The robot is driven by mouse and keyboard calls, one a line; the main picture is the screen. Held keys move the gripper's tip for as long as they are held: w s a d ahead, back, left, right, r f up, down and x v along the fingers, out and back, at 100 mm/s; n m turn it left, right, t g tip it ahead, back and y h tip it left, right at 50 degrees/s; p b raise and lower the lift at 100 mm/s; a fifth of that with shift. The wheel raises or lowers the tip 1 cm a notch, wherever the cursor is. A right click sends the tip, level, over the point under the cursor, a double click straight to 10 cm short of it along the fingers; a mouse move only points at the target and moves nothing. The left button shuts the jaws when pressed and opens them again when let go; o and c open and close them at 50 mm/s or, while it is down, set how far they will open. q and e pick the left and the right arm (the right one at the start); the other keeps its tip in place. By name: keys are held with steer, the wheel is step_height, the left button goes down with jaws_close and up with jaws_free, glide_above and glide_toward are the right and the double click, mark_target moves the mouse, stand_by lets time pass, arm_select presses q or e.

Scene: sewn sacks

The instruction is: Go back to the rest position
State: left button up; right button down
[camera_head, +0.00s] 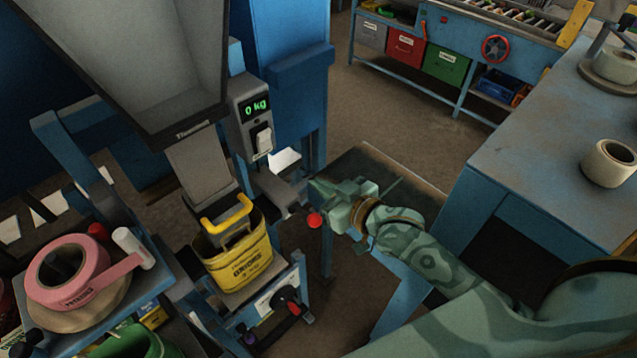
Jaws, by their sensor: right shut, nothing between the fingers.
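My right gripper (300,197) is in the middle of the view, at the end of my green arm, which comes in from the lower right. It is shut with nothing between its fingers. It hangs beside the weighing machine, right of a yellow sack (240,262) and apart from it. The sack stands upright below the machine's grey spout (200,162), with a yellow handle-like part (227,216) at its top. My left gripper is not in view.
The scale display (258,106) reads 0 kg. A pink tape roll (72,272) lies on the left stand. A blue table (540,140) with pale rolls (610,165) stands at right. A conveyor bench with coloured bins (405,47) is at the back. Brown floor (400,115) is clear between.

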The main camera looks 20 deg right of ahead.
steer(key=shift+s, duration=0.1)
steer(key=s+d+f+n+g+h, duration=0.2)
steer(key=s+d+g+h, duration=0.25)
steer(key=s, duration=0.45)
steer(key=s+d+f+n+g+h, duration=0.1)
steer(key=s+d+f+g+h, duration=0.15)
steer(key=s+d+h, duration=0.45)
steer(key=s+a+f+g+y+b, duration=0.25)
steer(key=f+b, duration=0.35)
steer(key=f, duration=1.2)
steer(key=s+a+f+g+y+b, duration=0.1)
steer(key=s+a+f+y+b, duration=0.35)
steer(key=f, duration=1.25)
steer(key=s+f+m+g+b, duration=0.1)
steer(key=s+f+b, duration=0.4)
steer(key=s+f, duration=0.4)
steer(key=s+d+f+m+g+b, duration=0.1)
steer(key=s+f+b, duration=0.5)
steer(key=f, duration=1.2)
steer(key=s+m+g, duration=0.1)
steer(key=s, duration=0.2)
steer(key=shift+s+f+h+b, duration=0.2)
steer(key=shift+f+h+b, duration=0.1)
steer(key=shift+h, duration=0.05)
